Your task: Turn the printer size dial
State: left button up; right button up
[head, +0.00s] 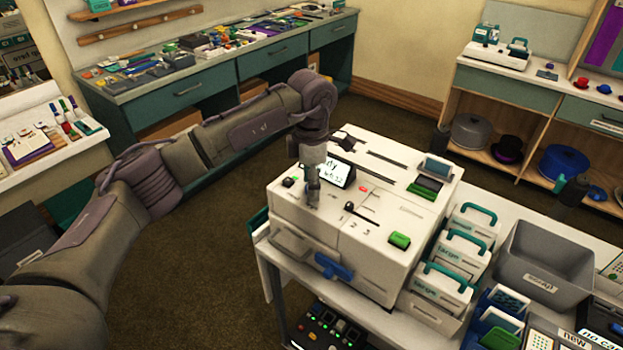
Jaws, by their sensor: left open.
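The white printer (400,215) stands on a white table right of centre. Its top has slots, a small lit screen (338,173), a green button, a red button and a green block. A small black knob (349,207) sits by printed numbers on the top; it looks like the size dial, but its setting is too small to read. My left gripper (312,200) points down over the printer's left front part, just left of the knob and apart from it. It is open, with nothing seen between its fingers. Whether its tips touch the printer is unclear. My right gripper is out of view.
White boxes with teal handles (467,250) stand right of the printer, beside a grey bin (545,265). A blue handle (333,266) sticks out of the printer's front. A cluttered teal counter (180,90) runs along the back wall. Carpet is free behind the printer.

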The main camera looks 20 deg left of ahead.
pick_arm(q)
jog(key=shift+c, duration=0.4)
grip_shut()
jog(key=shift+n, duration=0.3)
jog(key=n+b, duration=0.2)
jog(key=n, duration=0.1)
jog(key=shift+f, duration=0.1)
jog(key=n+b, duration=0.1)
jog(key=n, duration=0.4)
jog(key=shift+b, duration=0.4)
jog(key=shift+n, duration=0.3)
jog(key=shift+o, duration=0.4)
grip_release()
